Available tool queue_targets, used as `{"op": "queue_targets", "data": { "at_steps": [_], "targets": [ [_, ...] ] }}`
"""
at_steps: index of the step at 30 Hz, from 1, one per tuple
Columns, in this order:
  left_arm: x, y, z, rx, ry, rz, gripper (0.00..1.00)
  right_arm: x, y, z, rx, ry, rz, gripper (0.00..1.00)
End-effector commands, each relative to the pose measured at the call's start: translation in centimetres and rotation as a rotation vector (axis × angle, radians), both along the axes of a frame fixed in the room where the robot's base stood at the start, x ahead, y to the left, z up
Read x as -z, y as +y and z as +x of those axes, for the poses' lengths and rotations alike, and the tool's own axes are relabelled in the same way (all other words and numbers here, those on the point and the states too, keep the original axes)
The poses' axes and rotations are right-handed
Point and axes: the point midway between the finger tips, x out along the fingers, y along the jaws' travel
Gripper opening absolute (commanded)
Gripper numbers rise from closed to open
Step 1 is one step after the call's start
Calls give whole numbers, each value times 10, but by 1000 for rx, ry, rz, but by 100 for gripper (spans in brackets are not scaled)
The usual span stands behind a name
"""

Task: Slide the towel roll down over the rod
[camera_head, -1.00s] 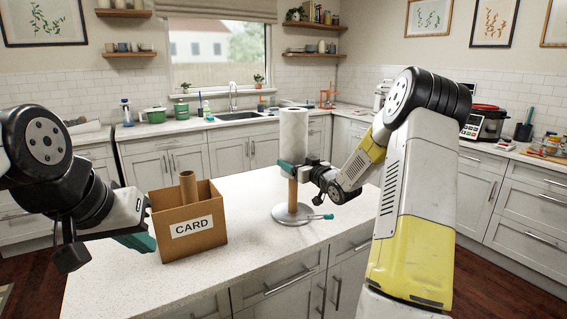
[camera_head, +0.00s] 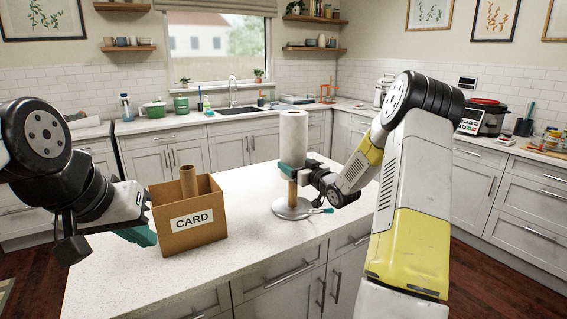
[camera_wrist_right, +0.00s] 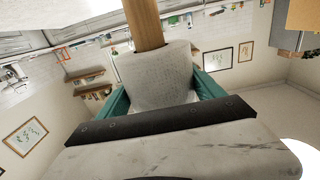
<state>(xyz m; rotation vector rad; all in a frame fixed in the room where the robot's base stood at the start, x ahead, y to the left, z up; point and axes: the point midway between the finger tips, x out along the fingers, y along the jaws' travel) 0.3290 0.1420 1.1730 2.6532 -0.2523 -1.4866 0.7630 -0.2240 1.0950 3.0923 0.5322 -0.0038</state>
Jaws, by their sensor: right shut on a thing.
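The white towel roll (camera_head: 293,138) is upright on the wooden rod (camera_head: 292,190), which stands on a round metal base (camera_head: 290,209) on the counter. The rod shows below the roll, so the roll sits above the base with a gap. My right gripper (camera_head: 293,171) is shut on the lower part of the roll. In the right wrist view the teal fingers (camera_wrist_right: 160,98) flank the roll (camera_wrist_right: 157,72), and the rod (camera_wrist_right: 143,22) comes out of its end. My left gripper (camera_head: 140,236) is beside the cardboard box; its jaw opening is not clear.
A cardboard box marked CARD (camera_head: 205,234) stands on the white counter (camera_head: 250,250), with a brown tube (camera_head: 188,182) upright in it. The counter is clear between the box and the base. A sink and shelves are along the back wall.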

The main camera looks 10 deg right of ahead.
Motion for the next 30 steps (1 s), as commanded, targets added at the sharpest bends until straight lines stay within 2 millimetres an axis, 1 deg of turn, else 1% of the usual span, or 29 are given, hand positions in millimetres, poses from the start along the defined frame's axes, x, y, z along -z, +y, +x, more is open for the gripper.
{"op": "queue_targets", "data": {
  "at_steps": [6, 7, 10, 11, 17, 20, 23, 30],
  "targets": [
    [0, 0, 0, 0, 0, 0, 0, 0, 0, 0, 0, -1, 0, 31],
    [0, 0, 0, 0, 0, 0, 0, 0, 0, 0, 0, -1, 0, 79],
    [0, 0, 0, 0, 0, 0, 0, 0, 0, 0, 0, -1, 0, 99],
    [0, 0, 0, 0, 0, 0, 0, 0, 0, 0, 0, -1, 0, 100],
    [0, 0, 0, 0, 0, 0, 0, 0, 0, 0, 0, 0, 0, 100],
    [0, 0, 0, 0, 0, 0, 0, 0, -2, -6, 0, 2, -1, 100],
    [0, 0, 0, 0, 0, 0, 0, 0, -8, -19, 2, 1, -1, 100],
    [0, 0, 0, 0, 0, 0, 0, 0, -21, -57, 2, 0, -1, 100]
  ]
}}
